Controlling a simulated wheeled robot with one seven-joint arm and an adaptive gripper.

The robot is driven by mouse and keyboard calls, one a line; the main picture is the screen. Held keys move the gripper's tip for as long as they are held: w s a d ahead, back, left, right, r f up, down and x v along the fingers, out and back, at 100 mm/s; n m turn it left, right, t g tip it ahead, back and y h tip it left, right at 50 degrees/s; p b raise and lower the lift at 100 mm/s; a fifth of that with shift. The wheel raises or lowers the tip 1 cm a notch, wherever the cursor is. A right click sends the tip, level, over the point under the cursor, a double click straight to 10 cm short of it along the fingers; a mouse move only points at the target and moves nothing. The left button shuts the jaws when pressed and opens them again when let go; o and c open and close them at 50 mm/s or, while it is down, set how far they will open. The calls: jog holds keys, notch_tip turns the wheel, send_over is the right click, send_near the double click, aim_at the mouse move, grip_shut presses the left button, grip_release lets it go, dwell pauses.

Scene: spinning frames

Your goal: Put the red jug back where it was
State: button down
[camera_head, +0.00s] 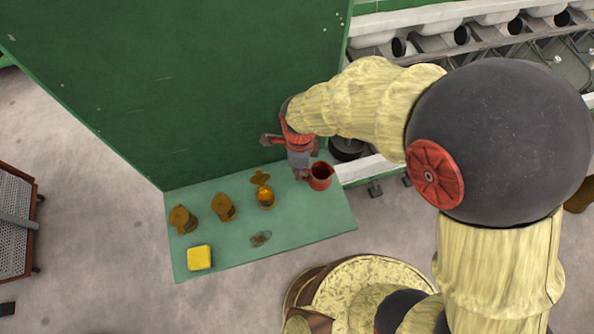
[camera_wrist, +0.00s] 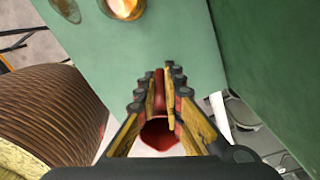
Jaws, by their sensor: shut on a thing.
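The red jug (camera_head: 320,176) is at the right end of the green shelf (camera_head: 315,222), close to its right edge. My gripper (camera_head: 302,172) is beside the jug on its left and shut on it. In the wrist view the jug (camera_wrist: 160,136) shows between the fingers of my gripper (camera_wrist: 158,92), with a narrow red part of it running up between them. The jug's opening faces up in the head view. The fingers hide part of the jug, and I cannot tell whether its base touches the shelf.
On the shelf stand two brown lidded pots (camera_head: 183,219) (camera_head: 223,207), an amber open vessel (camera_head: 265,197), a yellow block (camera_head: 199,258) and a small greyish item (camera_head: 261,239). A tall green panel (camera_head: 170,90) rises behind. The shelf's front right is clear.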

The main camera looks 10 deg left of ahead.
jog(key=shift+w+a+f+p, duration=0.15)
jog(key=shift+w+a+f, duration=0.1)
jog(key=shift+f, duration=0.65)
jog(key=shift+w+a+f+p, duration=0.1)
jog(key=shift+w+f, duration=0.1)
jog(key=shift+f, duration=0.65)
jog(key=shift+w+a+f+p, duration=0.15)
jog(key=shift+w+a+f, duration=0.1)
jog(key=shift+f, duration=0.65)
jog(key=shift+f, duration=0.2)
jog(key=c, duration=1.9)
grip_release()
jog(key=shift+r, duration=0.15)
notch_tip(320, 180, up, 12)
jog(key=shift+r+b, duration=0.1)
jog(key=shift+b, duration=0.45)
